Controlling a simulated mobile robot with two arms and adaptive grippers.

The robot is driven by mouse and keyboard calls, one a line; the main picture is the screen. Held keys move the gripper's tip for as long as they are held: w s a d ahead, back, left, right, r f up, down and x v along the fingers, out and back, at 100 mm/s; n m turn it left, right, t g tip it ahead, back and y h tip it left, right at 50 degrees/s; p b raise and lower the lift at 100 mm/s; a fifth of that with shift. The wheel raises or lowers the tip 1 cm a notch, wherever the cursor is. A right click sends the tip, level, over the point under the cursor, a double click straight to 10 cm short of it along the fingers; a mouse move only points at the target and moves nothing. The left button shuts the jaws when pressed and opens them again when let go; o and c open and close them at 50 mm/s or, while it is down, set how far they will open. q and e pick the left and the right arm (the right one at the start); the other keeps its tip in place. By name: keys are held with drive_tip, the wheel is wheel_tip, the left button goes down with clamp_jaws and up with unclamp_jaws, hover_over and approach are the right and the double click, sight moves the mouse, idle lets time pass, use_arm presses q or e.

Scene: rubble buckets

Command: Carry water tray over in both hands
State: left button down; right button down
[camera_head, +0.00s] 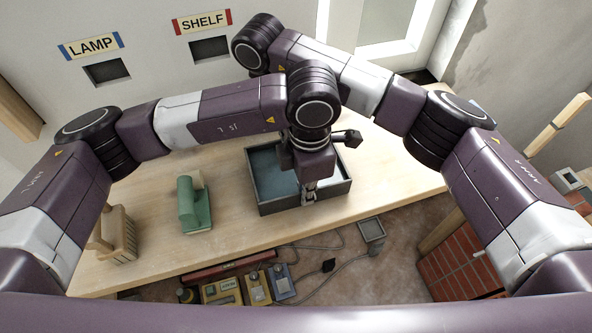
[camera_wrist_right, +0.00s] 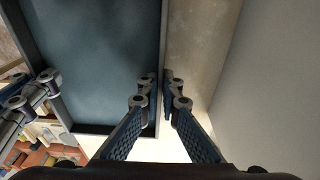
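The water tray (camera_head: 275,207) is a dark grey rectangular tray with a blue-grey inside, at the front edge of the pale wooden table in the head view. My left gripper (camera_head: 310,190) comes down on its near wall, and its fingers look closed on that wall. The tray fills the upper left of the right wrist view (camera_wrist_right: 100,60). There my right gripper (camera_wrist_right: 161,82) has one finger on each side of a tray wall and looks shut on it. I cannot tell whether the tray is raised.
A green object (camera_head: 194,207) and a wooden caddy (camera_head: 118,238) stand on the table (camera_head: 160,270) left of the tray. A brick-faced block (camera_head: 462,262) is at right.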

use_arm(q)
drive_tip(key=shift+r, duration=0.2)
use_arm(e)
drive_tip(key=shift+w+r, duration=0.1)
drive_tip(key=shift+r, duration=0.1)
idle(0.4)
